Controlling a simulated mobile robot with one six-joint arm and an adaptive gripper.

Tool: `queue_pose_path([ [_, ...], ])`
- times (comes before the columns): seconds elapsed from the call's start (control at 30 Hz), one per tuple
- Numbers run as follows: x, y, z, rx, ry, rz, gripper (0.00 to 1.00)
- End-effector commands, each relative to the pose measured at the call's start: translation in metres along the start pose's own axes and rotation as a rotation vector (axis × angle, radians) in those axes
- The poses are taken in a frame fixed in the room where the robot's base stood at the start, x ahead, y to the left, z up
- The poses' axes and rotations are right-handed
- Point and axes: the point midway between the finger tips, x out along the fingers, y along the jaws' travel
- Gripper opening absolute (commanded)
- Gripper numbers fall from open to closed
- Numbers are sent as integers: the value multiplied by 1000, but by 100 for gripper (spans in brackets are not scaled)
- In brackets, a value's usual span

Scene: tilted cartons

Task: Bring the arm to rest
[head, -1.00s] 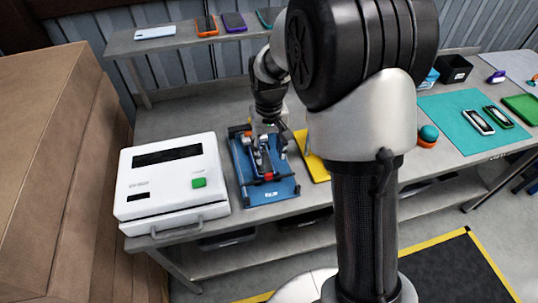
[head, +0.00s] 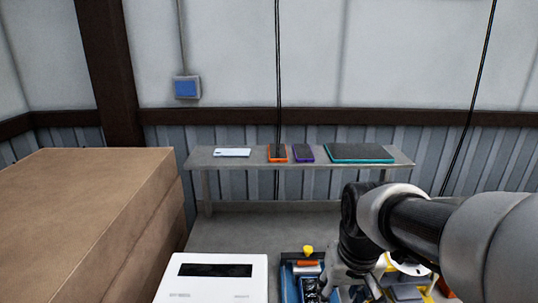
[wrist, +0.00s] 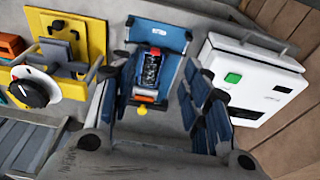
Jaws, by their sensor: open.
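My gripper (head: 352,291) is at the bottom of the head view, partly cut off by the frame edge. In the wrist view my gripper (wrist: 155,80) is open, with its fingers apart at left and right and nothing seen held. The blue fixture (wrist: 171,38) lies beyond the fingers in the wrist view, with a dark device (wrist: 152,70) in its middle. The blue fixture also shows at the bottom of the head view (head: 289,283), just left of my gripper.
A white machine (head: 212,284) stands left of the fixture. Brown cartons (head: 85,205) fill the far left. A shelf (head: 235,163) behind holds several flat devices. A yellow fixture (wrist: 65,38) and a white dial with a black knob (wrist: 36,92) are at left in the wrist view.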

Motion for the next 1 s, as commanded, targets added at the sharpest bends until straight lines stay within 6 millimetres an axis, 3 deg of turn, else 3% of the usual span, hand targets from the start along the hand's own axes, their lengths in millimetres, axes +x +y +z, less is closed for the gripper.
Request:
queue_pose_path([
  [0.1, -26, 1, 40, 0, 68, 1, 43],
  [0.2, -38, 1, 73, 1, 118, 1, 43],
  [0.4, -44, 1, 123, 1, 192, 2, 43],
  [0.6, -43, 1, 142, 1, 219, 2, 43],
  [1.0, -43, 1, 142, 1, 219, 2, 43],
])
